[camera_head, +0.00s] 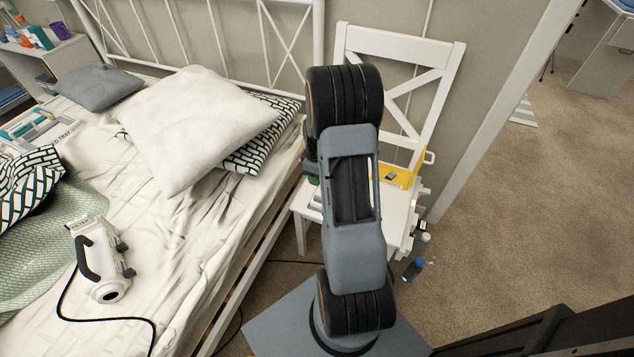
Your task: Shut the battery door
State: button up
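I cannot make out a battery door for certain. A white device (103,268) with a black curved handle, dark knobs and a black cable lies on the bed at the lower left. My arm stands upright in the middle of the view. My gripper does not show.
The bed (205,262) with white sheets, pillows (200,125) and a tray (35,130) fills the left. A blue-capped bottle (413,268) lies on the floor by the chair. The brown carpet (520,210) at right is largely clear. A dark edge crosses the lower right corner.

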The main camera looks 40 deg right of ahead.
jog(key=shift+r, duration=1.1)
jog(key=s+a+r+m+t+p, duration=0.1)
jog(key=s+a+r+p, duration=0.3)
jog(key=r, duration=0.8)
jog(key=s+a+r+m+t+p, duration=0.1)
jog(key=s+a+r+m+p, duration=0.2)
jog(key=a+r+p, duration=0.5)
jog(key=s+a+r+m+t+p, duration=0.1)
jog(key=s+a+r+p, duration=0.5)
jog(key=r, duration=1.1)
jog(key=shift+a+m+t+p, duration=0.3)
jog(key=shift+a+m, duration=0.1)
jog(key=shift+a, duration=0.8)
